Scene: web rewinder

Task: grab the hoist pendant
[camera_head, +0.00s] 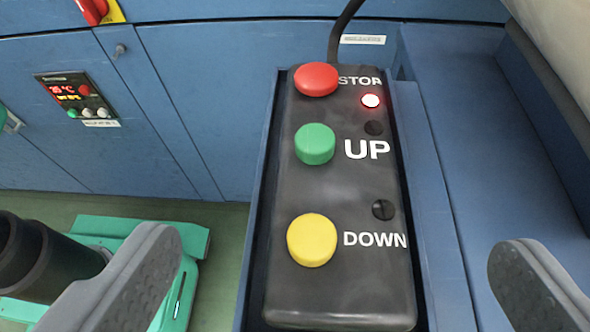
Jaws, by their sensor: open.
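The hoist pendant (340,190) is a black box in the middle of the view. It has a red STOP button, a green UP button and a yellow DOWN button, and a small red lamp is lit near its top. A black cable leaves its top end. It sits in a blue holder (255,225) with raised sides. My gripper (325,275) is open, with one grey finger at the lower left and one at the lower right. The pendant's lower part lies between the fingers in the picture, with clear gaps on both sides. How far the fingers are from it in depth I cannot tell.
Blue cabinet panels (205,90) stand behind, with a small control panel (77,97) at the left and a red switch (95,10) above it. A turquoise thing (195,242) and black cylinders (40,255) are at the lower left. A blue frame (470,150) runs along the right.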

